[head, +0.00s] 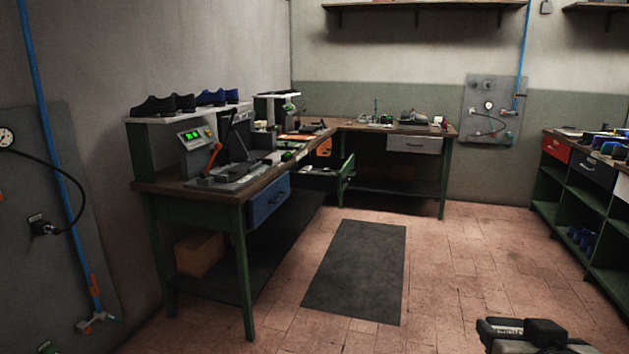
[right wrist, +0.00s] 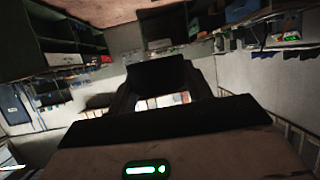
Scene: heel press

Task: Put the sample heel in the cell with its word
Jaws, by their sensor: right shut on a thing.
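My right gripper (head: 532,336) is at the bottom right of the head view, over the floor and well away from the benches. It is shut on a dark block, which I take to be the sample heel (head: 546,332). In the right wrist view a dark block (right wrist: 157,76) shows at the jaws. A pulled-out drawer (head: 318,171) shows at the inner corner of the benches, with small things in it. I cannot make out cells or their words from here. My left gripper is not in view.
The left workbench (head: 222,190) carries a press with a green display (head: 194,134) and dark shoes (head: 165,105). A back bench (head: 400,129) joins it. A shelf unit (head: 586,190) stands at the right. The dark mat (head: 357,270) and tiled floor between are clear.

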